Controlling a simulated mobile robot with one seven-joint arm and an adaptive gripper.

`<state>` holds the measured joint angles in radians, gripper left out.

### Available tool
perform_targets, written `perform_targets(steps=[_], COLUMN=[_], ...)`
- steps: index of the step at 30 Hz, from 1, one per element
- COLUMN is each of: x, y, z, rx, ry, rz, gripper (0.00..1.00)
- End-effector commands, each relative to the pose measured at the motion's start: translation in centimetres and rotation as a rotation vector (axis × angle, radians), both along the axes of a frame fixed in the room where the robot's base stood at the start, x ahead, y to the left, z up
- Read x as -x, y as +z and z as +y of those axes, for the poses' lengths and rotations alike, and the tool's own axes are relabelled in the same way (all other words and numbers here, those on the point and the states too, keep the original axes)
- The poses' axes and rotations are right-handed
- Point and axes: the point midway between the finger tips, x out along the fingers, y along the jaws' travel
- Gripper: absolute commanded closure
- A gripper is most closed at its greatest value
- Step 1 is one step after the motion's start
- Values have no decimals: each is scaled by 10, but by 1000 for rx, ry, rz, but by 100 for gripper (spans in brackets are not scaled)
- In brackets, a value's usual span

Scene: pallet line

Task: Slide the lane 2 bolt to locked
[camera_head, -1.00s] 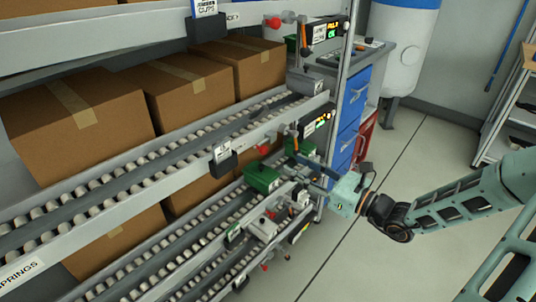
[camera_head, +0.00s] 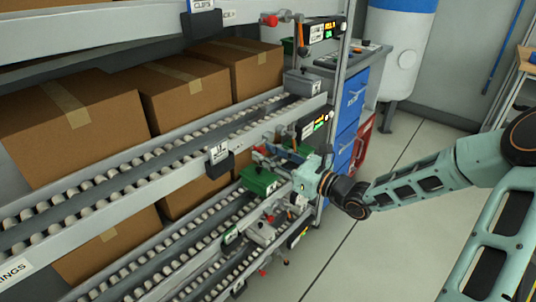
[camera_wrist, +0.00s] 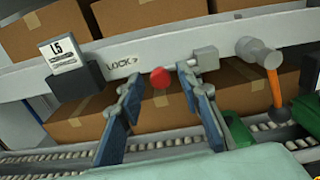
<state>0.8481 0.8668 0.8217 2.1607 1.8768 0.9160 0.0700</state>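A red bolt knob (camera_wrist: 160,77) shows in the wrist view on the front of a grey shelf rail (camera_wrist: 130,52). The printed word LOCK with a right-pointing arrow is just left of it. My gripper (camera_wrist: 159,82) is open, with one blue finger on each side of the knob. I cannot tell whether either finger touches it. A grey block (camera_wrist: 205,59) sits on the rail to the right of the knob. In the head view my gripper (camera_head: 278,160) is at the right end of the middle rail, and the knob is mostly hidden there.
A white card in a black holder (camera_wrist: 68,57) is left of the knob; its lane mark looks like L5. An orange-handled lever (camera_wrist: 273,85) hangs at the right. A green bin (camera_head: 260,181) sits below. Floor (camera_head: 400,250) right of the rack is clear.

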Motion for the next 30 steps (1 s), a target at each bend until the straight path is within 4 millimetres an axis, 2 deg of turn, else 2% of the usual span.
perform_targets(steps=[1,8,17,24,30], x=[0,0,-1,-27,-39], y=[0,0,0,4,2], z=[0,0,-1,-19,-30], rx=[0,0,0,-3,-1], ry=[0,0,0,-2,0], rz=[0,0,0,-4,-2], gripper=[75,100,100,100,100])
